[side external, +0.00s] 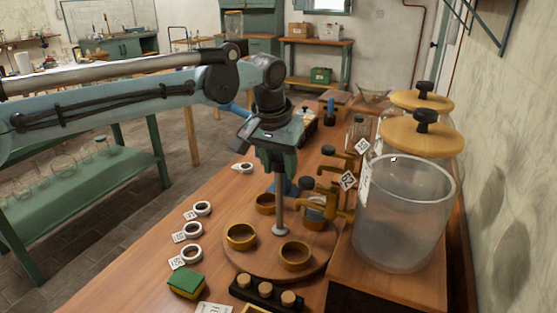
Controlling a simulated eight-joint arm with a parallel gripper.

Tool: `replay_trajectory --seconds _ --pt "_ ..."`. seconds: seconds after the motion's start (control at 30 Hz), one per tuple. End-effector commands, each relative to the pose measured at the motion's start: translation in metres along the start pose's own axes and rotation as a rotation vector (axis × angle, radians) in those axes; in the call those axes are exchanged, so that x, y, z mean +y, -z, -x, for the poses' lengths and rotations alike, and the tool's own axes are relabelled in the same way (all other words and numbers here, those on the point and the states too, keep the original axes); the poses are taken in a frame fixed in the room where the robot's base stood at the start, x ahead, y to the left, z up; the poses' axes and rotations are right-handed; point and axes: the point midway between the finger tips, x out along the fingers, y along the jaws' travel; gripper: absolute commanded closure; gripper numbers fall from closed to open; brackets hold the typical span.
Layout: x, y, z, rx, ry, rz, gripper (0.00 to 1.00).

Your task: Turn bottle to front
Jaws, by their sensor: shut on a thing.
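A round wooden turntable (262,257) lies on the bench, with brass ring holders (241,237) around a central metal post (279,212). My gripper (280,172) points down above the turntable's middle and is shut at the top of the post. Its fingertips are small and partly hidden, so the exact contact is hard to see. The two nearest brass holders look empty.
Large glass jars (403,215) stand on a raised wooden base at right, with brass taps (331,190) reaching toward the turntable. A green and yellow sponge (186,283), a dark rack of corks (265,292) and white tagged rings (192,231) lie nearby. The bench's left side is fairly clear.

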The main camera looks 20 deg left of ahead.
Motion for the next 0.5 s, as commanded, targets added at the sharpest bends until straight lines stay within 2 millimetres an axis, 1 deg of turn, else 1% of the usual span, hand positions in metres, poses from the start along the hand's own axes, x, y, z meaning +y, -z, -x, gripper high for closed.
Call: replay_trajectory --seconds 0.07,0.17,0.4,0.5 --pt "-0.0002 0.0000 0.0001 0.000 -0.005 -0.019 0.90" --pt "-0.0009 0.0001 0.0002 0.000 -0.025 -0.099 0.90" --pt "-0.0003 0.0001 0.0002 0.000 -0.096 -0.367 0.90" --pt "0.0003 -0.0001 0.0002 0.000 -0.118 -0.455 0.90"
